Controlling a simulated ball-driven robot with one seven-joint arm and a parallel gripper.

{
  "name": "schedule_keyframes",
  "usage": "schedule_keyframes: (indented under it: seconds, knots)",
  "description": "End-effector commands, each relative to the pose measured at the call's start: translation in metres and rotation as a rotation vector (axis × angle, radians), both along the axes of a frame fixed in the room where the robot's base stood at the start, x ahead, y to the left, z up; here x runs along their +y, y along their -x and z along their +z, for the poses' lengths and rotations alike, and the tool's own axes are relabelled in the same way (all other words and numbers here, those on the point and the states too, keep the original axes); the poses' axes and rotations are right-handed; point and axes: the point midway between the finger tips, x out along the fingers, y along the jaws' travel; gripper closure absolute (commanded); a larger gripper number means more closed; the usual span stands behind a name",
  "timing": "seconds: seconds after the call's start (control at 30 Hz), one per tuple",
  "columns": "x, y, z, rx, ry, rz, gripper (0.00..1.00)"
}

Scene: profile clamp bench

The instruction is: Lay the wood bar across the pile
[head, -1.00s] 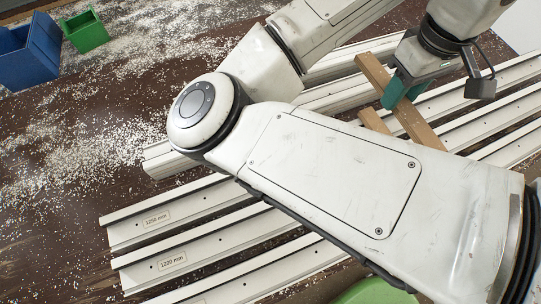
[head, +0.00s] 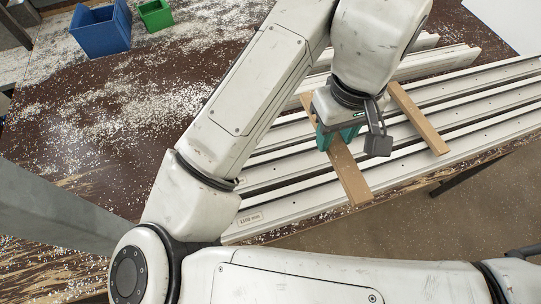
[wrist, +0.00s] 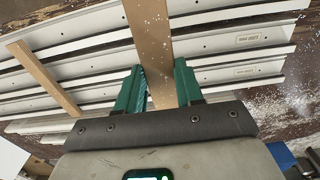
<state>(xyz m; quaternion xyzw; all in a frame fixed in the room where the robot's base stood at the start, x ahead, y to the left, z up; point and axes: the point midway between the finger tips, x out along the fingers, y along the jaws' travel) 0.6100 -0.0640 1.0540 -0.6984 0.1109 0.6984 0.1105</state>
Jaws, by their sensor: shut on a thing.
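My gripper (head: 338,137) has green fingers shut on a wood bar (head: 348,175), gripping it partway along its length. In the wrist view the held wood bar (wrist: 152,38) runs between the two fingers (wrist: 158,88). It lies crosswise over the pile of long white profiles (head: 290,207). I cannot tell whether it touches them or is just above. A second wood bar (head: 420,120) lies across the profiles to the right, roughly parallel to the held one; it also shows at the left of the wrist view (wrist: 45,78). My wrist hides part of the held bar.
A blue bin (head: 102,32) and a green bin (head: 155,15) stand at the far left of the brown bench (head: 60,110), which is strewn with pale chips. More profiles (head: 440,62) lie behind. The bench's front edge is just below the pile, with floor beyond.

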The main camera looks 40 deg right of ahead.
Motion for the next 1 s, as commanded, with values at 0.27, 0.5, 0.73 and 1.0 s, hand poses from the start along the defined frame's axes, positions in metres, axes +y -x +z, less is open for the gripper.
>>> schedule_keyframes:
  seconds: [0.27, 0.5, 0.73, 1.0]
  knots:
    - [0.039, -0.049, -0.030, 0.002, -0.002, 0.008, 0.95]
    - [0.056, -0.073, -0.066, 0.000, -0.002, 0.003, 0.95]
    - [0.061, -0.081, -0.078, 0.000, 0.000, 0.001, 0.95]
    - [0.064, -0.085, -0.111, 0.002, -0.001, 0.001, 0.95]
